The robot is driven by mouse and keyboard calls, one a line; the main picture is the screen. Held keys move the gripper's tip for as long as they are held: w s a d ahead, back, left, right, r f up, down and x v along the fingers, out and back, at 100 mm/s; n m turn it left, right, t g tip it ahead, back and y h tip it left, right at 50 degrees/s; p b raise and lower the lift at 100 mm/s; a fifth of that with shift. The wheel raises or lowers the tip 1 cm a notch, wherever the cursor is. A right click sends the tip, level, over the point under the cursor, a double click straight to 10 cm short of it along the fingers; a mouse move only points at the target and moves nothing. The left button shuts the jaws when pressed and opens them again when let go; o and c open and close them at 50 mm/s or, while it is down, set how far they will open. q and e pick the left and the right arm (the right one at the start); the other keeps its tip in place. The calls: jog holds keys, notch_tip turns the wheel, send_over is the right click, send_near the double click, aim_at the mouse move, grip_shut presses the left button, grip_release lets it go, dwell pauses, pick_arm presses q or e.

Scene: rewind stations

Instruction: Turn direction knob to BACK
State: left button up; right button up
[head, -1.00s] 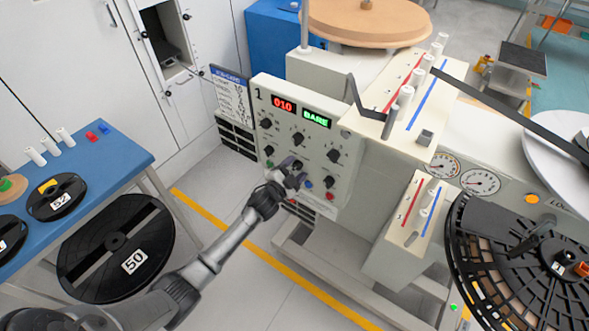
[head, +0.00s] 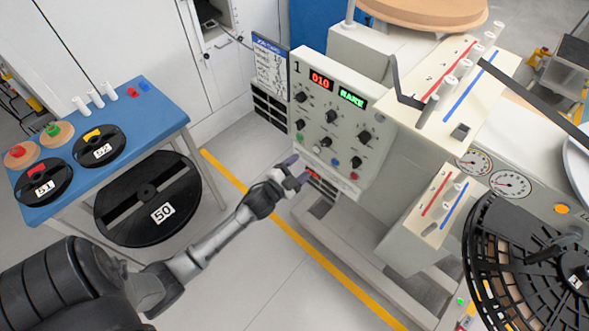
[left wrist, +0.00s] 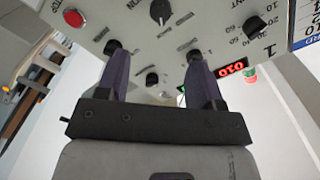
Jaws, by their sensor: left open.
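The control panel (head: 310,150) of station 1 is cream-coloured, with several black knobs, coloured buttons and red and green displays. My left gripper (head: 298,171) is open and empty in front of the panel's lower left edge, apart from the knobs in the head view. In the left wrist view its two purple fingers (left wrist: 153,54) point at the panel, and a black knob (left wrist: 160,12) shows beyond the gap between them. Labels there are upside down and partly cut off. I cannot tell which knob is the direction knob or read its setting. My right gripper is out of view.
A blue table (head: 150,105) with reels stands at the left, with a large black reel (head: 150,235) below. The machine's deck (head: 455,75) and a perforated black reel (head: 520,255) are right of the panel. Open floor lies before the panel.

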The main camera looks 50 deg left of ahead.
pick_arm(q)
jog(key=shift+s+d, duration=0.1)
jog(key=shift+s, duration=0.75)
